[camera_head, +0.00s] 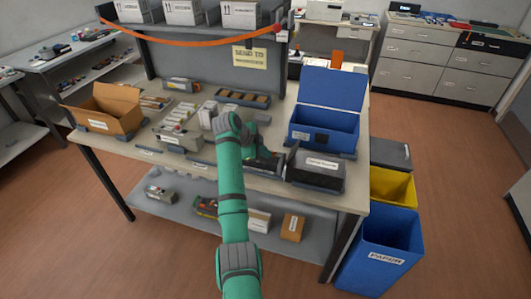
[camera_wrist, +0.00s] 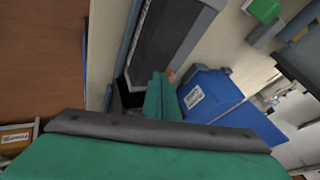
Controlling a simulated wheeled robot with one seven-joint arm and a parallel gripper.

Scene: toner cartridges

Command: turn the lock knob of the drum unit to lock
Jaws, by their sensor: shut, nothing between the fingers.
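A dark unit (camera_head: 264,163), which looks like the drum unit, lies near the table's front edge in the head view, just right of my arm. My gripper (camera_head: 250,151) points down at its left part, and my wrist hides some of it. In the wrist view my green fingers (camera_wrist: 160,82) are together and empty, close to a long dark body (camera_wrist: 168,38); I cannot tell whether they touch it.
An open blue box (camera_head: 322,127) and a dark labelled box (camera_head: 318,170) stand to the right on the table (camera_head: 137,160). A cardboard box (camera_head: 108,105) stands at the left. Grey cartridges (camera_head: 178,138) and trays crowd the middle. Blue (camera_head: 378,255) and yellow bins stand beside the table.

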